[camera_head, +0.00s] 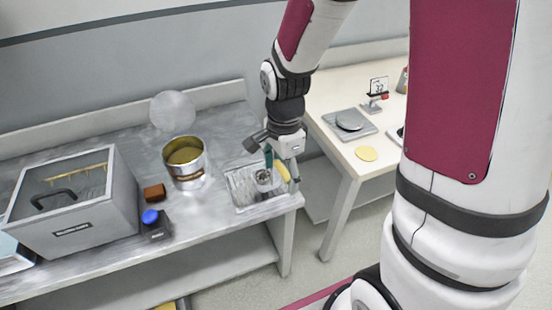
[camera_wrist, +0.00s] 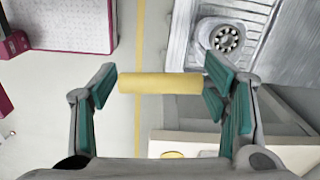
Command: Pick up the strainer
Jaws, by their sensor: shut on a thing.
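My gripper (camera_head: 281,165) is over the right end of the grey bench, above the front right edge of the sink. In the wrist view my gripper (camera_wrist: 160,88) is closed across a short yellow cylinder (camera_wrist: 160,86), which shows also in the head view (camera_head: 283,171). A round metal piece with holes (camera_wrist: 226,38) looks like the strainer. It sits in the ribbed metal sink (camera_head: 243,190), apart from the yellow cylinder, and shows in the head view (camera_head: 264,178) just below my fingers. I cannot tell whether the cylinder belongs to it.
A brass pot (camera_head: 185,160), a brown block (camera_head: 155,193) and a blue-topped black device (camera_head: 155,224) stand left of the sink. A glass-topped box (camera_head: 75,205) is farther left. A pale table (camera_head: 330,130) holding a scale (camera_head: 350,124) stands right, across a gap.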

